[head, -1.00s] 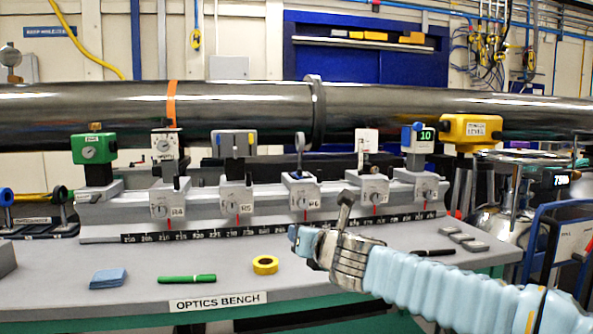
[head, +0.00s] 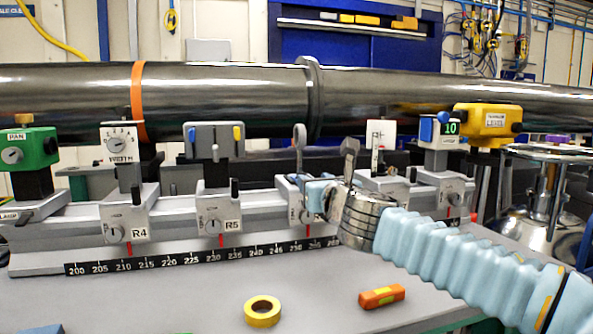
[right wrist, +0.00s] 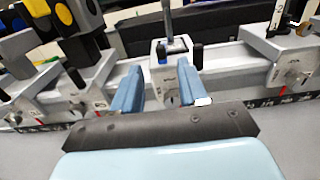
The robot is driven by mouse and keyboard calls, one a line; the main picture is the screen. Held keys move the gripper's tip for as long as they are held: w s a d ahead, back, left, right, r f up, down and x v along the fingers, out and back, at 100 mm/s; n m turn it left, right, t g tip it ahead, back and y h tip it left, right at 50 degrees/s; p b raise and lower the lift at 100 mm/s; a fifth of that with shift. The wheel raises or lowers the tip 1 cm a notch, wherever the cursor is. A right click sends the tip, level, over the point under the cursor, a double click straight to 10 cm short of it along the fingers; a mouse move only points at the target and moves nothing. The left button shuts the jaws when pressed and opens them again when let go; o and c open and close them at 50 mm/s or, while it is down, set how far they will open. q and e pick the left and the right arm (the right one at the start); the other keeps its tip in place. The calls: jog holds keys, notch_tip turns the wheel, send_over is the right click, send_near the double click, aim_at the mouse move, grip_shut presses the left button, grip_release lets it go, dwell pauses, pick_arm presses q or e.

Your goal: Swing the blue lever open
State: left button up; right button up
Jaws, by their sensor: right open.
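My right gripper (head: 316,194) is at the rail in front of the carriage right of R5, to the right of and lower than the blue lever. In the right wrist view its two blue fingers (right wrist: 160,93) are apart with nothing between them. My left gripper is out of view.
The ruled rail (head: 170,258) runs across the bench with several carriages. A yellow tape roll (head: 262,311) and an orange object (head: 382,296) lie in front. A dark beam pipe (head: 220,95) crosses behind. The front bench top is mostly clear.

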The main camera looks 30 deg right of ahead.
jog(key=p+x, duration=0.1)
jog(key=x, duration=1.1)
grip_shut()
